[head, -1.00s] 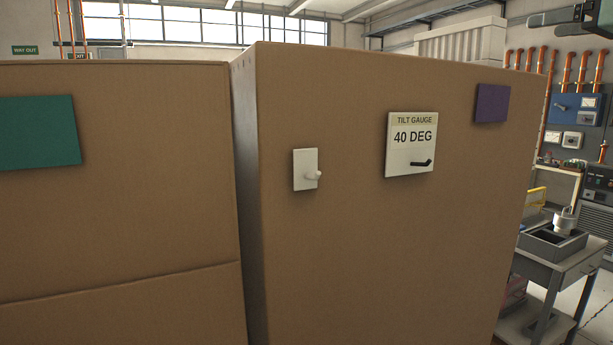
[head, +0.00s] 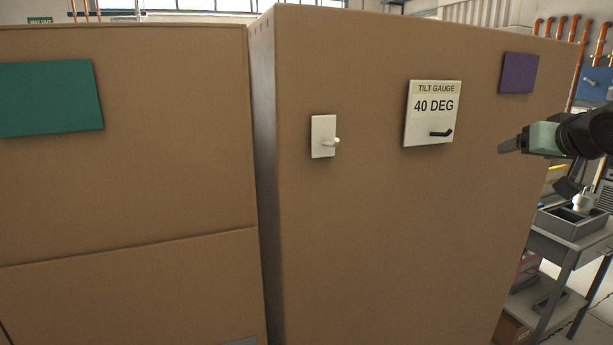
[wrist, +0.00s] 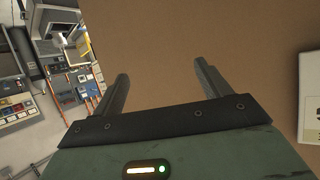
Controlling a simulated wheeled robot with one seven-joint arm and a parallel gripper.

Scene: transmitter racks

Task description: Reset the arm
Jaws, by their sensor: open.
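My gripper (head: 510,146) is at the right of the head view, in front of the right side of a tall brown cabinet (head: 400,240). In the wrist view my gripper (wrist: 162,85) has its two fingers spread, with nothing between them. Plain brown cabinet face fills the space beyond the fingers. The tilt gauge (head: 431,113) on the cabinet reads 40 DEG and has a small black lever low on it. The edge of a white plate (wrist: 309,100) shows at the right of the wrist view.
A white switch plate (head: 323,136) with a peg and a purple panel (head: 518,73) are on the same cabinet. A second brown cabinet (head: 150,180) with a green panel (head: 48,97) stands at the left. A grey trolley (head: 558,240) stands at the right.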

